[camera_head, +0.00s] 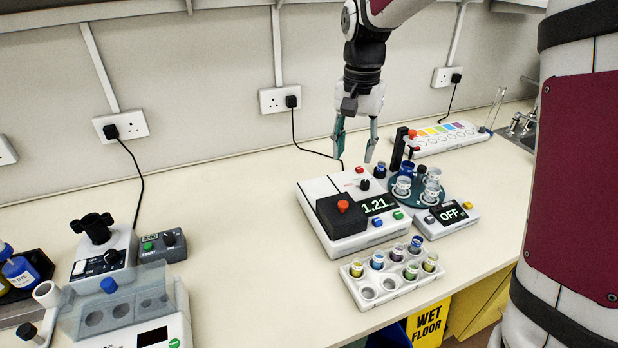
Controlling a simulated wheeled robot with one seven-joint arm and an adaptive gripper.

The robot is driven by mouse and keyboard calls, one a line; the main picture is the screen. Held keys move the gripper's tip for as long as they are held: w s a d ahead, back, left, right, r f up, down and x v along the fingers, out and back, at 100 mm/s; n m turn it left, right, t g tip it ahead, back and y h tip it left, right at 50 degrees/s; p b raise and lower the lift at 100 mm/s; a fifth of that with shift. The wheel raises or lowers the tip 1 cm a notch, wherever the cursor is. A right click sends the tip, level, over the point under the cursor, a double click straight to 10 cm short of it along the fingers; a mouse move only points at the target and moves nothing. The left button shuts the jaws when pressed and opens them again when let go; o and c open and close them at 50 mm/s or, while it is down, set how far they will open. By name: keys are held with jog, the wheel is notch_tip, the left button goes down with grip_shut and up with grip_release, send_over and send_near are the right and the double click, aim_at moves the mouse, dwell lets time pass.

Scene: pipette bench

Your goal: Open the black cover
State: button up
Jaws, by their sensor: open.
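The black cover (338,222) is a square lid with a red-orange knob (343,206) on top. It lies flat on the left front part of a white instrument (362,238) whose screen reads 1.21. The cover looks shut; what is under it is hidden. My gripper (355,157) points down with its two fingers apart and nothing between them. It hangs above the back of the instrument, behind the cover and up from it in the picture, and does not touch the cover.
A small rack (378,297) with several colored vials stands in front of the instrument. To its right are a teal round carousel (402,200) with cups and a device reading OFF (449,215). Other lab devices stand at the left. The bench's middle left is clear.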

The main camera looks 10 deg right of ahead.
aim_at(343, 203)
jog(key=f, duration=0.4)
jog(key=f+p, duration=0.1)
jog(key=f, duration=0.4)
jog(key=f+p, duration=0.1)
jog(key=f, duration=0.4)
jog(key=shift+w+a+f, duration=0.2)
jog(key=shift+w+a, duration=0.2)
grip_shut()
